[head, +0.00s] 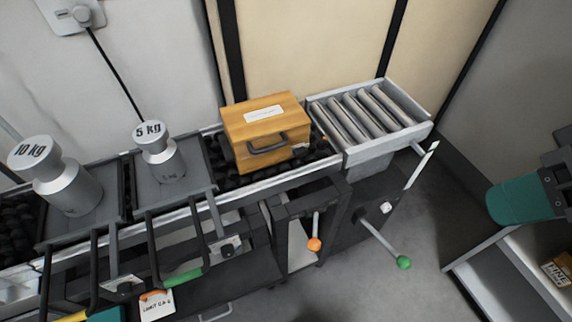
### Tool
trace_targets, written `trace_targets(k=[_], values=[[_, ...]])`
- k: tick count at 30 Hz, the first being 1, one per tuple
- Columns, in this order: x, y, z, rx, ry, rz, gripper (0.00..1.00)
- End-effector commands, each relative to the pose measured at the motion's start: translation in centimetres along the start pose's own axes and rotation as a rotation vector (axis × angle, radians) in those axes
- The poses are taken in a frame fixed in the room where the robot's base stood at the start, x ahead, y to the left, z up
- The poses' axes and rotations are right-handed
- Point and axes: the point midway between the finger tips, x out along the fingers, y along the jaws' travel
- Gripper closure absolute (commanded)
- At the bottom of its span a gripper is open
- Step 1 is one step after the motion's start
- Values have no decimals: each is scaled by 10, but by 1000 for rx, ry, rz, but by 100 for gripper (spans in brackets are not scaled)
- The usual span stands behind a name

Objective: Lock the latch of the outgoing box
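The outgoing box is likely the wooden box (244,129) with a white label on its closed lid and a dark handle (268,144) on its front. It sits upright on the dark roller bed, left of the metal roller conveyor. A small pale fitting shows low near the box's right front corner, too small to tell if it is the latch or how it is set.
A 5 kg weight (162,160) and a 10 kg weight (72,187) stand on trays to the left. The roller conveyor (418,131) is empty. Levers with orange (314,245), green (403,262) and another green grip (182,278) stick out in front. Grey floor lies at lower right.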

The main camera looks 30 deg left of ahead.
Motion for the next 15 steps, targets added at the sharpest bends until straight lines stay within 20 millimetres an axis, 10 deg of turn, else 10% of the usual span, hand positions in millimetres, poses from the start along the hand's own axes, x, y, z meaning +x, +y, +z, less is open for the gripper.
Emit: trace_targets(k=[3,15], values=[[82,15,-6,29,75,-134,74],[250,48,-58,339,395,-645,74]])
